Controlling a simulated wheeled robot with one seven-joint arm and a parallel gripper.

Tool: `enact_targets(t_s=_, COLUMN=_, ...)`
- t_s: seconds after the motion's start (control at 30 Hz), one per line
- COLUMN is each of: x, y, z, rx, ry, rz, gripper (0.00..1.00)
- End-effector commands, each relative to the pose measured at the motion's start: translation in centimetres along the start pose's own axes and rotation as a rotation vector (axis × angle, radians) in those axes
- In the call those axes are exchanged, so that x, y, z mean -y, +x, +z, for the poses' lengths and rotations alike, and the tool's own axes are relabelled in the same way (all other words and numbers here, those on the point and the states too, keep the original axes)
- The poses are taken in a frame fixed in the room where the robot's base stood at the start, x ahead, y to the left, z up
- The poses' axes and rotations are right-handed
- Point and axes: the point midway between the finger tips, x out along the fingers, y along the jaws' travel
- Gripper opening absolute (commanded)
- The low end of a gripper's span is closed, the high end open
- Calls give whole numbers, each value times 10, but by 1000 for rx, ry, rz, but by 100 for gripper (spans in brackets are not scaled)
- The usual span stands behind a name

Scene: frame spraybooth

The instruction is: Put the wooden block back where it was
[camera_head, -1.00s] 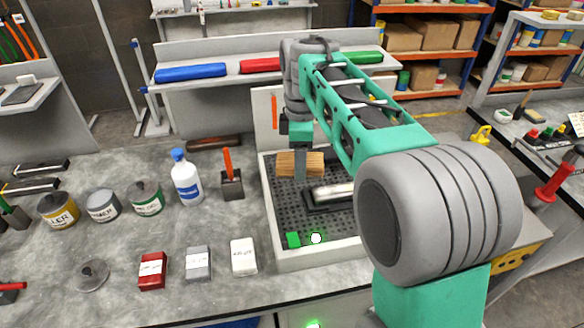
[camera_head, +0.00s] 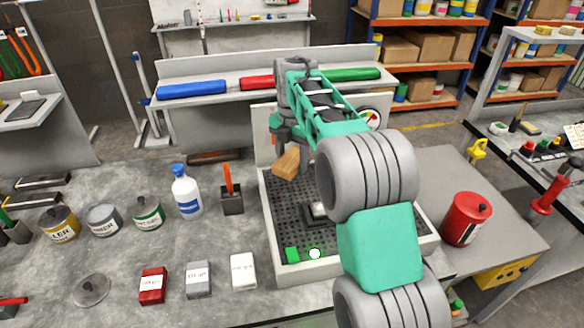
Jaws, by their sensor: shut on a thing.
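The wooden block (camera_head: 286,163) is light brown and hangs tilted over the back left part of the perforated tray. My gripper (camera_head: 283,147) is shut on it and points down. The block looks raised above the tray, but its exact height is hard to tell. My arm hides the right part of the tray and most of what lies on it.
The grey tray (camera_head: 309,269) has a pale rim and a raised back panel. A brush holder (camera_head: 231,200), a bottle (camera_head: 187,190) and several cans stand to the left. A red can (camera_head: 466,219) stands right.

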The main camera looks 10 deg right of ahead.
Motion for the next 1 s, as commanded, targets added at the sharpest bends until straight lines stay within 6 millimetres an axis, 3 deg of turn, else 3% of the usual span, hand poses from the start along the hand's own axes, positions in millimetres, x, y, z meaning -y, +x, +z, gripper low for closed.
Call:
enact_targets(t_s=0.27, x=-20, y=44, z=29, rx=-2, ry=0, rz=-2, gripper=18)
enact_targets(t_s=0.6, x=-25, y=85, z=36, rx=-2, ry=0, rz=-2, gripper=18)
enact_targets(t_s=0.93, x=-25, y=91, z=37, rx=-1, ry=0, rz=-1, gripper=18)
enact_targets(t_s=0.97, x=-25, y=91, z=37, rx=-1, ry=0, rz=-1, gripper=57)
enact_targets(t_s=1.0, x=-25, y=90, z=37, rx=-1, ry=0, rz=-1, gripper=61)
